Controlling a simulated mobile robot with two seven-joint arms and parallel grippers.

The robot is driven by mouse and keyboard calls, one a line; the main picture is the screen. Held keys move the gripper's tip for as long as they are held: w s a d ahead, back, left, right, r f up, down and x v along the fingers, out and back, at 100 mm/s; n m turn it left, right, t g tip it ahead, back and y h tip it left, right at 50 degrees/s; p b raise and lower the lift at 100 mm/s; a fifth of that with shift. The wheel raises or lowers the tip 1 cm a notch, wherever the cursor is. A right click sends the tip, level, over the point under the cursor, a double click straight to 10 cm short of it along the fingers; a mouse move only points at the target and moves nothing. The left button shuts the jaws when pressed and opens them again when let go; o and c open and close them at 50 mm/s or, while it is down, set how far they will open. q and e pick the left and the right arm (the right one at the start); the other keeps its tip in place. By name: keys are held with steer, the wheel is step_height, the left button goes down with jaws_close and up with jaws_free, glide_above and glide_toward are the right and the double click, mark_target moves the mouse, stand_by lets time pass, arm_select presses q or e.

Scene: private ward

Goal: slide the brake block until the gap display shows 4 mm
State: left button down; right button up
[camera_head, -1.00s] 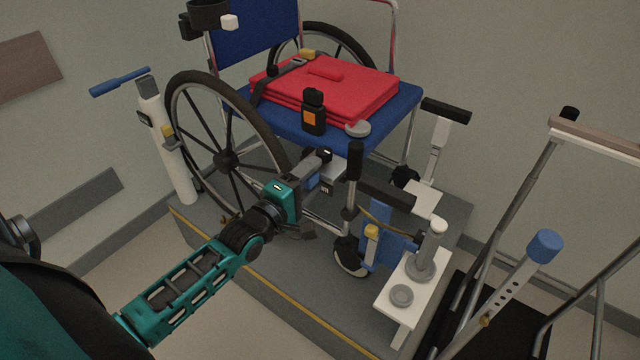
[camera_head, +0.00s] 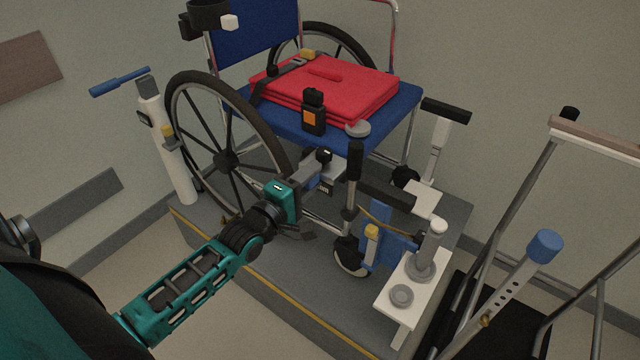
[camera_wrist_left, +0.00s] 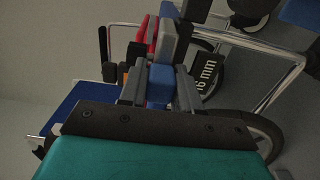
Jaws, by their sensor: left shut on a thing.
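My left gripper (camera_head: 317,168) reaches in beside the near wheel of the wheelchair, below the seat front. In the left wrist view its two fingers (camera_wrist_left: 160,92) are shut on the blue brake block (camera_wrist_left: 160,82), with a grey part just beyond it. In the head view the fingers and wrist largely hide the block. The small dark gap display (camera_wrist_left: 206,75) sits right of the fingers in the wrist view. Its tilted white text seems to read 16 mm, its first digit close to the edge. My right gripper is not in view.
The wheelchair's large wheel (camera_head: 225,150) is left of the gripper. A dark lever (camera_head: 353,175) and footrest parts stand to the right. A walker-like frame (camera_head: 545,200) is at right.

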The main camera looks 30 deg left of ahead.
arm_select(q)
steer(key=shift+a, duration=0.65)
stand_by(0.6)
steer(key=c, duration=1.1)
jaws_free()
steer(key=shift+c, duration=0.2)
steer(key=shift+o, duration=0.2)
steer(key=o, duration=0.6)
